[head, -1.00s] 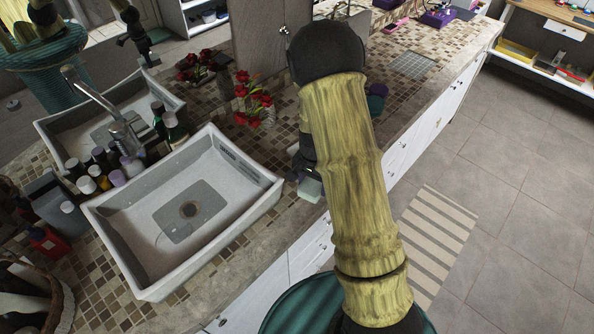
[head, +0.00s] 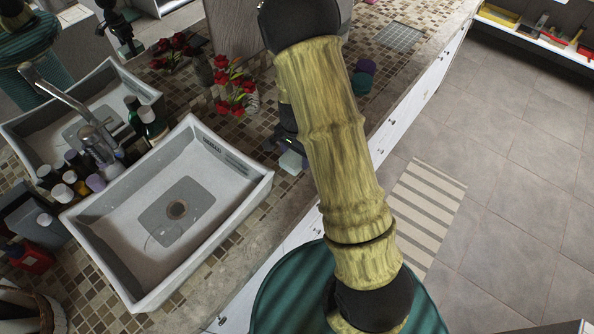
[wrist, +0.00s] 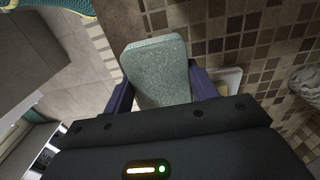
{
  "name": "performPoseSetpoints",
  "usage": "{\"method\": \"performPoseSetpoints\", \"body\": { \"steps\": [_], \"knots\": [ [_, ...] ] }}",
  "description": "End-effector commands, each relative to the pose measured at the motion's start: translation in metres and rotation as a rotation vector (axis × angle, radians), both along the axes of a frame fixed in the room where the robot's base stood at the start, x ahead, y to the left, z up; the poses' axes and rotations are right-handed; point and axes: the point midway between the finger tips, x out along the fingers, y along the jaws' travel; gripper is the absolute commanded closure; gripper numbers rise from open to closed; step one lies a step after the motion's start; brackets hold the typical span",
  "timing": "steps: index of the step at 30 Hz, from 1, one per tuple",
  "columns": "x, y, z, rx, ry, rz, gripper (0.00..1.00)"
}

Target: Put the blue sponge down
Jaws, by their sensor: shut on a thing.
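The sponge, a pale blue-green block (wrist: 158,72), is between the two purple fingers of my gripper (wrist: 163,88) in the wrist view. My gripper is shut on it. In the head view the sponge (head: 291,161) shows just left of my arm, to the right of the sink's right corner, over the tiled counter (head: 245,160) near its front edge. My arm hides most of my gripper (head: 287,140) there. I cannot tell whether the sponge touches the counter.
A white sink (head: 120,255) lies to the left. Red flowers (head: 235,88) stand behind the gripper. A purple and teal item (head: 362,77) sits on the counter beyond my arm. A pale dish-like item (wrist: 229,78) lies right of the sponge in the wrist view.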

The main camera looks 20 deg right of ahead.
Motion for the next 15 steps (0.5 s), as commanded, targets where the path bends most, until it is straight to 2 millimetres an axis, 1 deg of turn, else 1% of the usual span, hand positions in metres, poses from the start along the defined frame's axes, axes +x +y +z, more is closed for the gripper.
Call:
{"method": "performPoseSetpoints", "body": {
  "steps": [1, 3, 6, 9, 15],
  "knots": [
    [-0.001, -0.002, -0.009, 0.0, 0.005, -0.006, 0.63],
    [-0.001, -0.004, -0.02, -0.001, 0.004, -0.009, 0.63],
    [-0.001, -0.006, -0.032, -0.001, 0.003, -0.012, 0.63],
    [0.0, -0.006, -0.036, 0.0, 0.0, -0.013, 0.63],
    [0.0, -0.006, -0.037, -0.001, -0.001, -0.012, 0.63]
  ]
}}
